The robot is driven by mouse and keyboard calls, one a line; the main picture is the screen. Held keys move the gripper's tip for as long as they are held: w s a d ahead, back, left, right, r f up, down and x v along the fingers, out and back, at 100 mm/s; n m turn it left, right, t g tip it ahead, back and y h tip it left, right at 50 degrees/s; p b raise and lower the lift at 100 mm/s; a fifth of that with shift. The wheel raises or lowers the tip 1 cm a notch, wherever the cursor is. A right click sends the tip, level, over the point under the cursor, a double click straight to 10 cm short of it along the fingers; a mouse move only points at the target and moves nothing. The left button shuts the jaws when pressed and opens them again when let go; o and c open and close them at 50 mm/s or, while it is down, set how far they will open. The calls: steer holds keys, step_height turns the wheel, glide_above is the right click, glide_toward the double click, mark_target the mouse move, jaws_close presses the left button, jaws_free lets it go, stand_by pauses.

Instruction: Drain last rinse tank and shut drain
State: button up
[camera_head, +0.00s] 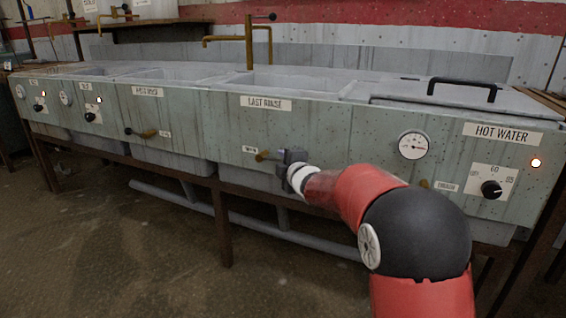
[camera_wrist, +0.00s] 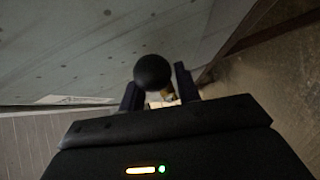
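The last rinse tank (camera_head: 290,84) is the open basin behind the panel labelled LAST RINSE (camera_head: 266,103). I cannot see into it well enough to tell its water level. Its brass drain valve (camera_head: 263,156) sticks out low on the panel, and my gripper (camera_head: 290,158) is at its outer end. In the wrist view a round black knob (camera_wrist: 153,72) lies between the two fingers of my gripper (camera_wrist: 157,92). The fingers stand apart on either side of the knob; whether they touch it is unclear.
A similar drain lever (camera_head: 148,134) sits on the panel to the left. To the right are a gauge (camera_head: 413,145), a HOT WATER dial (camera_head: 491,189) and a lit orange lamp (camera_head: 536,162). A brass faucet (camera_head: 249,45) stands behind the tank. Grey pipe (camera_head: 285,236) runs below; floor in front is clear.

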steer(key=shift+w+a, duration=0.15)
steer(key=shift+w, duration=0.05)
steer(key=shift+c, duration=0.2)
jaws_close()
steer(key=shift+r, duration=0.1)
